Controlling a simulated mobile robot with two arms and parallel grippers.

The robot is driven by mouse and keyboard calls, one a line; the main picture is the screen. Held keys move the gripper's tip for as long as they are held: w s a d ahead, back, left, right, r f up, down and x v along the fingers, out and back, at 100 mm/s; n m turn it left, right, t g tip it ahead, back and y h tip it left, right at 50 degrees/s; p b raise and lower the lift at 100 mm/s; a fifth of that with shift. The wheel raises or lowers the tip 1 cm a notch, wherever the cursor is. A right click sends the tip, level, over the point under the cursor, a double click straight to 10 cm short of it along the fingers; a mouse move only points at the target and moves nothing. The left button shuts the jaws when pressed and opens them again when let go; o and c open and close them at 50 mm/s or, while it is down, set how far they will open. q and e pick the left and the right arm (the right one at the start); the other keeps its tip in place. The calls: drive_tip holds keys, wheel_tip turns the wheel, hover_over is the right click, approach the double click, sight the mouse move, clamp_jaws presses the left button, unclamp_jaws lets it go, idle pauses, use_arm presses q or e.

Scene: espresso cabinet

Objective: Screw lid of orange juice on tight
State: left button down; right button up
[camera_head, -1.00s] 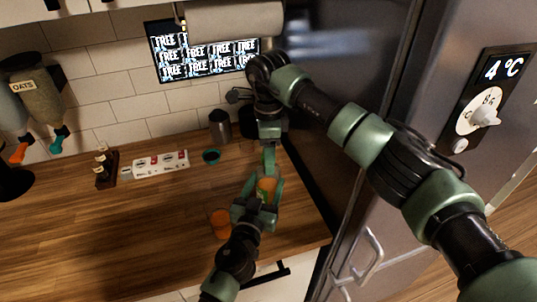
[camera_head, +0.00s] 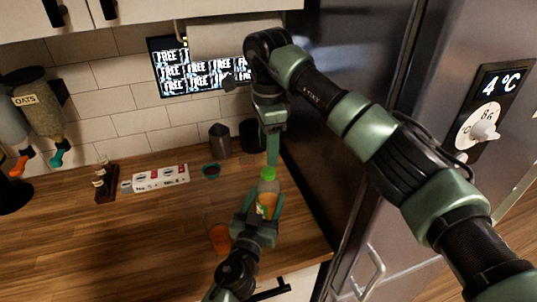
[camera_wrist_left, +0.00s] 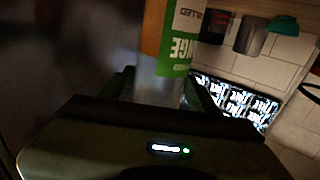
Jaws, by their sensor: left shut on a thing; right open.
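The orange juice bottle (camera_head: 266,200) stands on the counter near its right end, with a green lid (camera_head: 268,174) on top. My left gripper (camera_head: 262,207) is shut around the bottle's body from the front. The left wrist view shows the bottle's orange and green label (camera_wrist_left: 181,38) between the fingers. How tight the lid sits cannot be seen. My right gripper (camera_head: 271,150) points down just above the lid. It is open and empty, and its fingers overlap in the head view.
A glass of orange drink (camera_head: 221,238) stands left of my left gripper. The fridge (camera_head: 350,110) borders the right.

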sight(269, 171)
drive_tip(key=shift+r, duration=0.25)
drive_tip(key=shift+f, duration=0.1)
drive_tip(key=shift+f, duration=3.9)
clamp_jaws()
drive_tip(key=m, duration=1.2)
drive_tip(key=shift+f, duration=0.1)
